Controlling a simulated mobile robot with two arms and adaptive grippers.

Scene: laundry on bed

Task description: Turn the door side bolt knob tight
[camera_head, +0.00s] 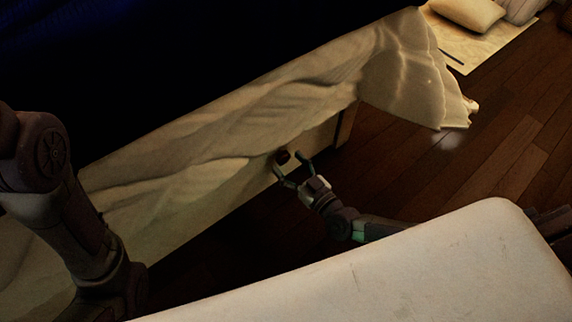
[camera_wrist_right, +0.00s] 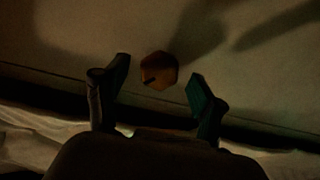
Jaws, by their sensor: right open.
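A small dark reddish-brown knob (camera_head: 282,156) sits on the side of the bed frame, below the hanging sheet. In the right wrist view the knob (camera_wrist_right: 158,70) looks orange-brown and many-sided, with a dark slot or mark on its face. My right gripper (camera_head: 293,168) is open, its fingers pointing at the knob. In the wrist view its two fingertips (camera_wrist_right: 158,80) lie to either side of the knob, with a gap on each side; I cannot tell whether the tips reach its depth. My left arm stands at the left of the head view, but its gripper is not visible.
A cream sheet (camera_head: 205,140) drapes over the bed side close to my right gripper. A bed leg (camera_head: 344,126) stands right of the knob. Dark wooden floor (camera_head: 500,130) is clear at the right. A cushion (camera_head: 466,13) lies on a pale rug at the top right.

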